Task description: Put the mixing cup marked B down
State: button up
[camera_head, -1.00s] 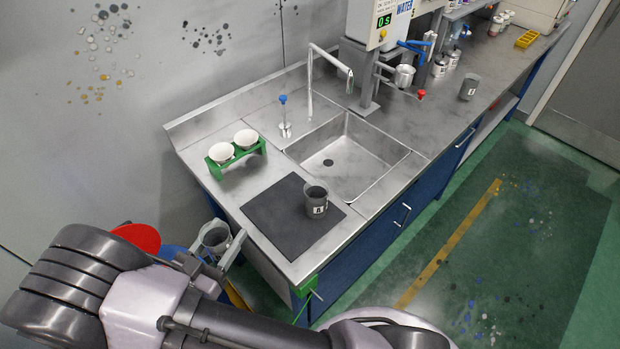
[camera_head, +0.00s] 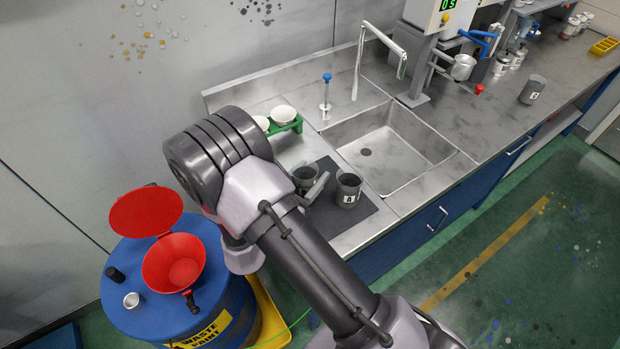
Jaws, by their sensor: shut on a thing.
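My gripper (camera_head: 309,187) is shut on a dark grey mixing cup (camera_head: 303,175), held upright over the left part of the dark mat (camera_head: 360,214). Its marking is turned away or hidden by my gripper and arm. I cannot tell whether its base touches the mat. Just right of it, a similar grey cup with a white label that looks like A (camera_head: 348,190) stands upright on the mat, with a small gap to my gripper finger. Another grey cup (camera_head: 532,90) stands far right on the counter; its label is too small to read surely.
The sink (camera_head: 405,150) lies right of the mat. A green rack with white bowls (camera_head: 284,117) stands behind it, partly hidden by my arm. A blue waste drum (camera_head: 210,240) with a red funnel (camera_head: 175,262) stands left of the counter. The mat's front right part is clear.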

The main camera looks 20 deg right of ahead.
jog(key=shift+f, duration=0.1)
jog(key=shift+f, duration=0.15)
jog(key=o, duration=1.4)
